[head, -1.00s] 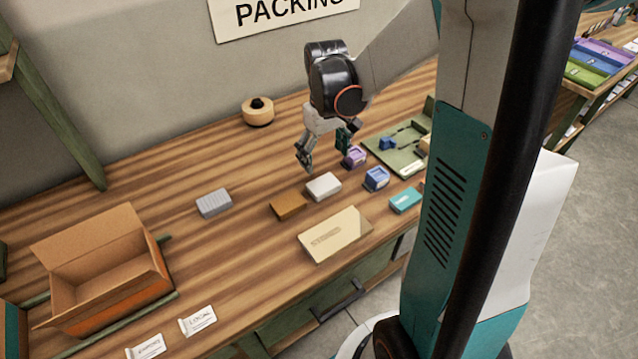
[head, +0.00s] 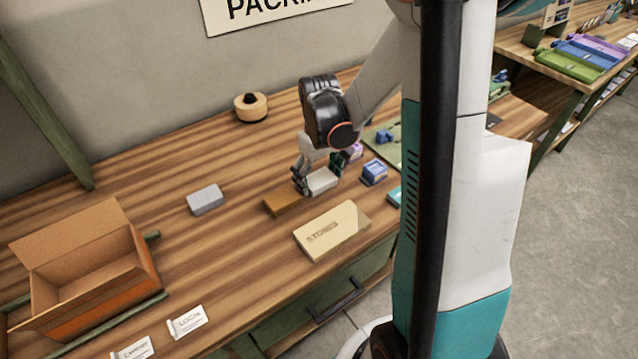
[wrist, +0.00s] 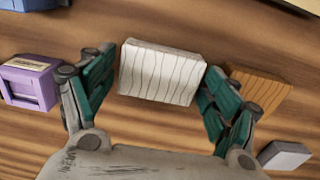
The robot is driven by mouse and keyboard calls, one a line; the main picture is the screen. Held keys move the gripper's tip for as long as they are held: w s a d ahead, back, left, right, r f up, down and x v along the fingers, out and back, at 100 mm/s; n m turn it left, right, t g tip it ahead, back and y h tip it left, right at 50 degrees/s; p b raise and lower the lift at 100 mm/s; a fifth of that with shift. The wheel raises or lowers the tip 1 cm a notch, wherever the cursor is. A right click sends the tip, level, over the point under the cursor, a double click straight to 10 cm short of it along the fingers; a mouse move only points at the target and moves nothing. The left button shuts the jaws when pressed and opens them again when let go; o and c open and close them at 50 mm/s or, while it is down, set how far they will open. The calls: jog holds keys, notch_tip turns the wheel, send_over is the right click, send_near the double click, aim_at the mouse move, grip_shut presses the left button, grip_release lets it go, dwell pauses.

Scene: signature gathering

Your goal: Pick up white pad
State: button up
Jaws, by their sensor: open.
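The white pad (head: 322,183) is a small pale block with thin wavy lines, lying on the wooden table. In the wrist view the white pad (wrist: 160,72) sits between the tips of my open gripper (wrist: 150,88), one finger at each side. The left finger is close to its left edge and the right finger close to its right edge; I cannot tell whether either touches. In the head view my gripper (head: 316,180) is low over the pad and hides part of it.
A brown block (head: 282,202) lies just left of the pad, near my finger. A purple stamp (wrist: 30,82) and a blue stamp (head: 374,172) stand to the other side. A "STORIES" box (head: 333,230) lies in front. A grey block (head: 205,199) and open carton (head: 85,270) are further left.

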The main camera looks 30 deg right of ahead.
jog(key=shift+c, duration=0.6)
jog(key=c, duration=0.5)
jog(key=shift+r, duration=0.15)
